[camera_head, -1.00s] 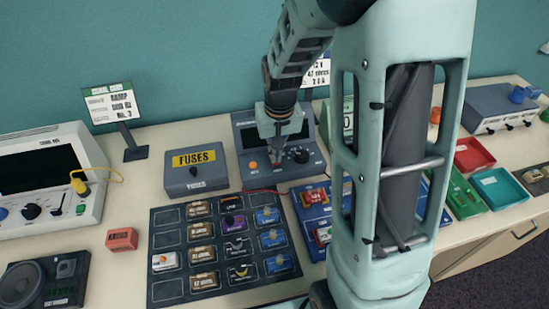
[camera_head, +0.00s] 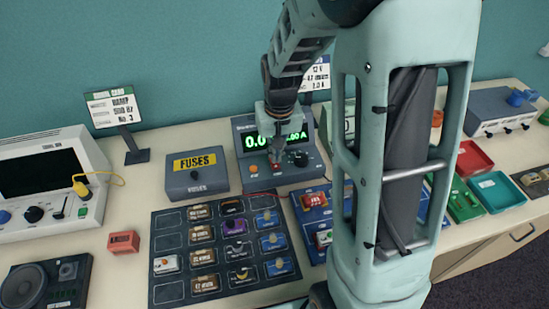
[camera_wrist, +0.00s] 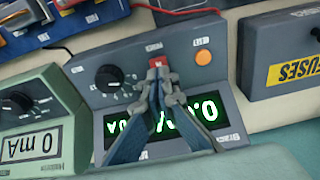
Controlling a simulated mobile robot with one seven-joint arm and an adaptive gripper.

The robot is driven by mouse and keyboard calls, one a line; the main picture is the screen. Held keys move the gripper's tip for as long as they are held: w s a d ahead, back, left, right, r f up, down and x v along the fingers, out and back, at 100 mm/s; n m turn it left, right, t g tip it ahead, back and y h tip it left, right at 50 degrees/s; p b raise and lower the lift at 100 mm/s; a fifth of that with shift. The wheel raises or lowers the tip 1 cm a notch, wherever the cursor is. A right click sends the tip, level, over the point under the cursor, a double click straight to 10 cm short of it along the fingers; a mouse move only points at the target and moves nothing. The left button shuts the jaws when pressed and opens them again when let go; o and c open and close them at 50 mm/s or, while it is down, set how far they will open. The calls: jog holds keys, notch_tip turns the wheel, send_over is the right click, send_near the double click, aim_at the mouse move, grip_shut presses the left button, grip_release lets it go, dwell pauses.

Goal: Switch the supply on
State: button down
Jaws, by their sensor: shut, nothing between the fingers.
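The supply (camera_head: 300,172) is a grey box with a sloped front at the back of the table. Its display (camera_head: 262,141) is lit with green digits, partly hidden by my gripper. My gripper (camera_head: 275,160) is shut and empty, pointing down at the supply's front panel. In the wrist view, the fingertips (camera_wrist: 158,70) are at a small red switch (camera_wrist: 158,62); whether they touch it I cannot tell. An orange button (camera_wrist: 203,57) and a black knob (camera_wrist: 108,78) flank the switch.
A grey FUSES box (camera_head: 196,178) stands left of the supply. A dark tray of labelled parts (camera_head: 160,220) lies in front. A meter reading 0 mA (camera_wrist: 35,140) stands beside the supply. A red wire (camera_wrist: 185,10) runs near the supply's front.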

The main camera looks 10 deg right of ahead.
aim_at(276, 166)
jog(key=shift+r+p, duration=1.45)
jog(key=shift+r, duration=0.95)
